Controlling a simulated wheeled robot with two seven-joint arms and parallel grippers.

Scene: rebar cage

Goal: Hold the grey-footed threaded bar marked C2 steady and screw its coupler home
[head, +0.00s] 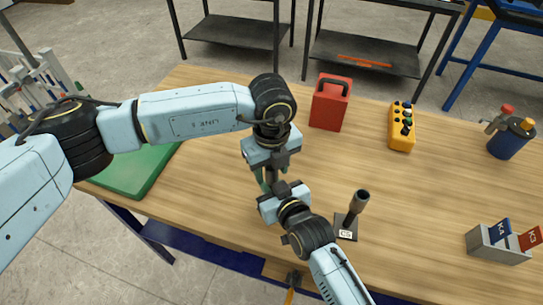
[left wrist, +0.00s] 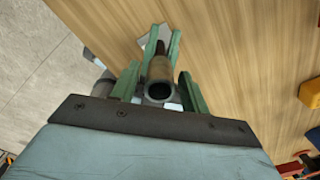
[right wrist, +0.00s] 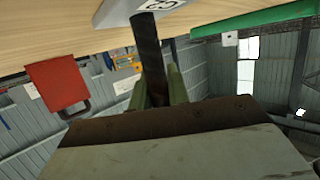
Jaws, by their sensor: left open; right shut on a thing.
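The threaded bar (right wrist: 150,55) runs dark and straight between my right gripper's green fingers in the right wrist view. Its grey foot (right wrist: 125,10) has a pale label whose marking I cannot read for sure. My right gripper (head: 277,187) is shut on the bar, below my left gripper. The brownish coupler (left wrist: 160,75) is a tube on the bar, seen open end up in the left wrist view. My left gripper (left wrist: 160,88) is open, with its green fingers either side of the coupler. In the head view the grippers hide most of the bar and coupler.
Another footed bar (head: 354,213) with a dark top stands right of my right gripper. A red box (head: 329,108), yellow button box (head: 401,136), blue cup (head: 507,144) and grey card holder (head: 492,248) stand farther right. A green mat (head: 130,174) lies left.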

